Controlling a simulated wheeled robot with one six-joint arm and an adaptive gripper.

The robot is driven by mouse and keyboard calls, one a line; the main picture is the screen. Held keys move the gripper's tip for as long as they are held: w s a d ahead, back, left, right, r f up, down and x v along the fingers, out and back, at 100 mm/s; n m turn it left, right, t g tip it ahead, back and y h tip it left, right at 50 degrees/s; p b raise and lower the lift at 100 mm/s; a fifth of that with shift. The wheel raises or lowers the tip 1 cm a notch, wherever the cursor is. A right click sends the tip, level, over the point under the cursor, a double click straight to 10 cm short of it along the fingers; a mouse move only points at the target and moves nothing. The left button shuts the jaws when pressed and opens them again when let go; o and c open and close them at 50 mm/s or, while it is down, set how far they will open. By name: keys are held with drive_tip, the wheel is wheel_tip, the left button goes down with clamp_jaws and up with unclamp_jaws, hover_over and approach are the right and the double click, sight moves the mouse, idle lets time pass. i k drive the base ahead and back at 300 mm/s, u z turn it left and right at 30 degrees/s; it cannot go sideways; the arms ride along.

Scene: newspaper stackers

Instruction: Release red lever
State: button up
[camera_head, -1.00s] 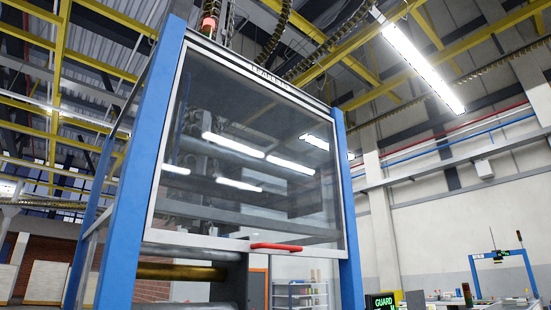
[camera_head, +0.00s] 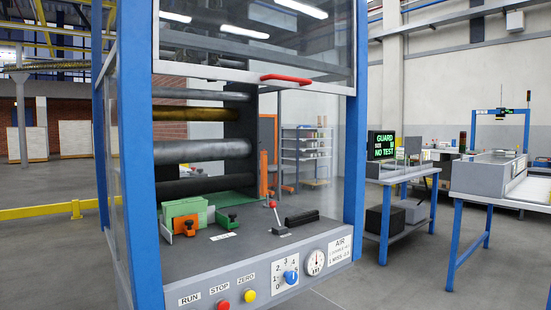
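A small lever with a red knob (camera_head: 272,205) stands on the machine's grey deck (camera_head: 190,258). Its thin pale stick rises from a small dark base and leans slightly left. A black block (camera_head: 302,217) lies just right of it. A red handle (camera_head: 286,78) sits on the lower edge of the raised clear guard (camera_head: 255,45), above the open front. To the left are green blocks (camera_head: 185,210) with an orange piece (camera_head: 184,226) in front and a smaller green block (camera_head: 227,217). My gripper is not in view.
Blue posts (camera_head: 355,130) frame the opening, with rollers (camera_head: 200,150) behind the deck. The front panel bears a red button (camera_head: 223,305), a yellow button (camera_head: 250,296), a blue knob (camera_head: 291,277) and a gauge (camera_head: 316,262). A monitor (camera_head: 381,145) reads "GUARD NO TEST".

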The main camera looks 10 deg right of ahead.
sight(272, 204)
drive_tip(key=u, duration=0.55)
drive_tip(key=k, duration=1.25)
drive_tip(key=z, duration=0.25)
drive_tip(key=i, duration=0.6)
drive_tip(key=z, duration=0.65)
drive_tip(key=i, duration=1.2)
drive_tip(key=u, duration=0.75)
